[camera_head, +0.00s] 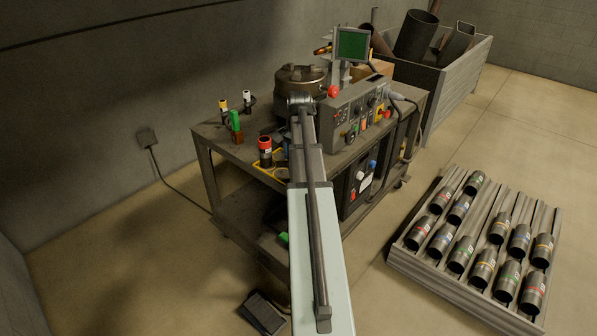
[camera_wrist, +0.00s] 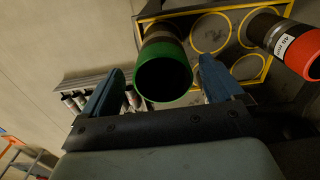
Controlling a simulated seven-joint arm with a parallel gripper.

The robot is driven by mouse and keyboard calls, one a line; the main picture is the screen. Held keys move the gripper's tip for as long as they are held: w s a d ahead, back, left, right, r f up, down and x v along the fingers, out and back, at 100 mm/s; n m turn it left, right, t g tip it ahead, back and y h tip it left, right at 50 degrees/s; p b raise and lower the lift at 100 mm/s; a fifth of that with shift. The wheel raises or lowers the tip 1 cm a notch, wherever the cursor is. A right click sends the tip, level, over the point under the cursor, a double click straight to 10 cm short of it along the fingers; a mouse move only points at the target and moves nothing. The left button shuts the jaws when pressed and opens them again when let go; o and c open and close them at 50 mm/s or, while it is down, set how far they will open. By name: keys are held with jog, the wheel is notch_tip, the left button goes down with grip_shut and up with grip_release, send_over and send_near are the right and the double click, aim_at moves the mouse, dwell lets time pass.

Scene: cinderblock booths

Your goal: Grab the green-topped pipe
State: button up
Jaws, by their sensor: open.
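The green-topped pipe (camera_wrist: 164,78) stands in a yellow-edged holder (camera_wrist: 268,68) in the wrist view. Its open green rim faces the camera, and its darker body runs down into the holder. My gripper (camera_wrist: 162,66) is open, with one blue finger on each side of the pipe. A gap shows on both sides, wider at the left. I cannot tell how deep the fingers reach along the pipe. In the head view my arm covers the gripper and the green-topped pipe, while the holder's yellow edge (camera_head: 268,172) shows beside the arm.
A red-topped pipe (camera_wrist: 292,46) stands right of the right finger; it also shows in the head view (camera_head: 265,152). Empty yellow rings lie between. The cart (camera_head: 215,143) carries a control box (camera_head: 345,112) and a round chuck (camera_head: 300,80). A rack of pipes (camera_head: 415,262) lies at right.

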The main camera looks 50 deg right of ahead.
notch_tip(320, 180, down, 4)
jog(key=shift+w+f, duration=0.1)
jog(key=shift+w, duration=0.05)
jog(key=c, duration=1.5)
